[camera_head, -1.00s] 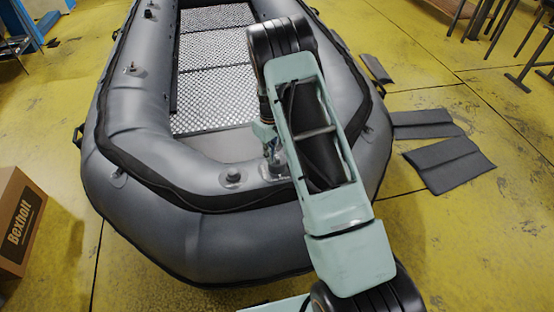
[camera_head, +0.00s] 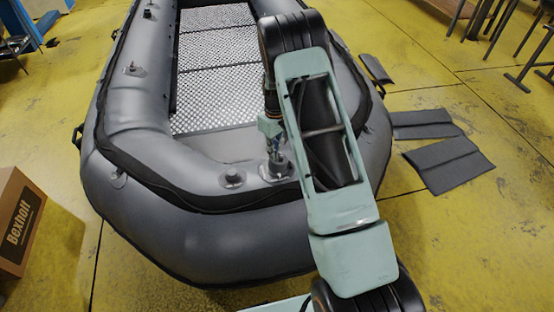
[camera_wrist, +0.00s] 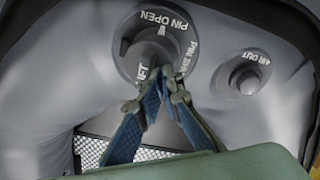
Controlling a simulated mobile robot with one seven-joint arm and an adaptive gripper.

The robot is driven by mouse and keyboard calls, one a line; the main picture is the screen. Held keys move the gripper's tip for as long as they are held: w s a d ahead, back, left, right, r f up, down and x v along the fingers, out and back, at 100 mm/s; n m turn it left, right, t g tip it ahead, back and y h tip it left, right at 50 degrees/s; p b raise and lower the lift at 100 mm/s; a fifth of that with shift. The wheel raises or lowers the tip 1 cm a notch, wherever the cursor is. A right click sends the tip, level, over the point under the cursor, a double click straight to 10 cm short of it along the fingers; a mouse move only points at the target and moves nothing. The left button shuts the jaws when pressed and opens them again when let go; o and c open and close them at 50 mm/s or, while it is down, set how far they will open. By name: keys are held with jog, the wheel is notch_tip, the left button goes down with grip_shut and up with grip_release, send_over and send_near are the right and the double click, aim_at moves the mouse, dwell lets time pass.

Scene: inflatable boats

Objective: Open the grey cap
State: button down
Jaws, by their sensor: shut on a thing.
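The grey cap (camera_wrist: 148,55) is the round knob in the middle of a round grey valve plate (camera_wrist: 128,30) on the boat's tube. The plate carries white lettering such as "PIN OPEN". In the head view the plate (camera_head: 267,177) sits on the near end of the grey inflatable boat (camera_head: 150,165). My gripper (camera_wrist: 160,95) points at the valve with its fingertips together on the cap, shut on it; it also shows in the head view (camera_head: 276,160). The fingers hide part of the cap and some lettering.
A second knob marked "AIR OUT" (camera_wrist: 246,78) stands right of the plate in the wrist view, and left of it in the head view (camera_head: 232,178). A cardboard box (camera_head: 18,225) stands at the left. Dark flat pads (camera_head: 448,163) lie on the yellow floor at the right.

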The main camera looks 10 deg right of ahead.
jog(key=d, duration=0.3)
jog(key=shift+s+d, duration=0.15)
jog(key=shift+s, duration=0.25)
jog(key=shift+w+a+r+p, duration=0.2)
jog(key=shift+a+r+p, duration=0.1)
jog(key=shift+a+r, duration=0.35)
jog(key=shift+w+a+r+p, duration=0.15)
jog(key=shift+a+r+p, duration=0.25)
jog(key=shift+a, duration=0.3)
jog(key=shift+w+a+r+p, duration=0.15)
jog(key=shift+a+r+p, duration=0.1)
jog(key=shift+a+r, duration=0.65)
jog(key=shift+w+a+r+p, duration=0.1)
jog(key=shift+a+r+p, duration=0.1)
jog(key=shift+a+r, duration=0.65)
jog(key=shift+a+f, duration=0.2)
jog(key=shift+a, duration=0.05)
